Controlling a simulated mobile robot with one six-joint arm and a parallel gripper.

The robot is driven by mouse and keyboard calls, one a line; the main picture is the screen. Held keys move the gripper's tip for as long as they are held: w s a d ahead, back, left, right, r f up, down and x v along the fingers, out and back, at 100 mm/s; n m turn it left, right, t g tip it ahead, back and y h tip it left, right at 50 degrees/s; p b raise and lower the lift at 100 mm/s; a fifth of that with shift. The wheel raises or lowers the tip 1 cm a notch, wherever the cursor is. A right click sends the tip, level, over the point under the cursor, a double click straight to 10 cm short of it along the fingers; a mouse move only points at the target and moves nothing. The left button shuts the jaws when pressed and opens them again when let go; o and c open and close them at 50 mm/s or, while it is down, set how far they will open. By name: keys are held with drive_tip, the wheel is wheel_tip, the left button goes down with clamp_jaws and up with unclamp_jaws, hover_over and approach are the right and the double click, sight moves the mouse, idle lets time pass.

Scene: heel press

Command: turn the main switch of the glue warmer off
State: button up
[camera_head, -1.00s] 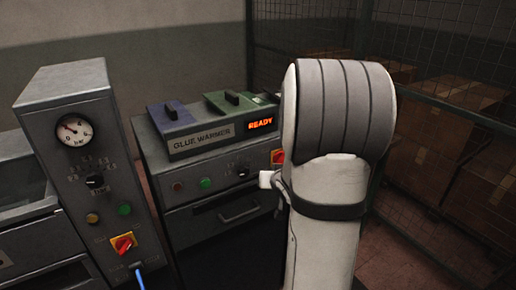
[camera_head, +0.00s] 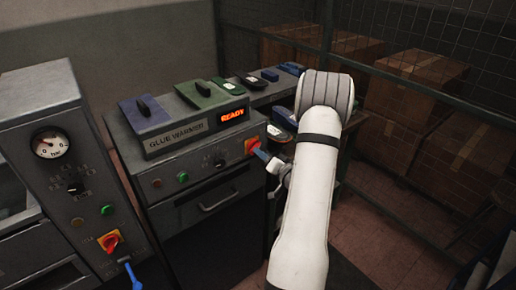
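The glue warmer (camera_head: 180,139) is the grey cabinet in the middle, with a blue lid, a green lid and a lit orange "READY" display (camera_head: 232,115). Its main switch (camera_head: 252,146) is a red knob on a yellow plate at the right end of the front panel. My gripper (camera_head: 262,155) is at the right of this switch, its tip pointing at it. I cannot tell whether it touches the knob. The arm hides part of the gripper, and the fingers are too small to show open or shut. The knob's exact angle is too small to read.
A second machine (camera_head: 40,110) at the left has a pressure gauge (camera_head: 50,145) and a similar red-yellow switch (camera_head: 110,241), with a blue item (camera_head: 133,275) below it. A bench (camera_head: 275,92) with shoe-like items stands behind the arm. Cardboard boxes (camera_head: 415,85) stand behind mesh.

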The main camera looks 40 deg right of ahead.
drive_tip(key=shift+w+p, duration=0.35)
drive_tip(key=shift+w, duration=1.15)
drive_tip(key=shift+c, duration=0.4)
clamp_jaws()
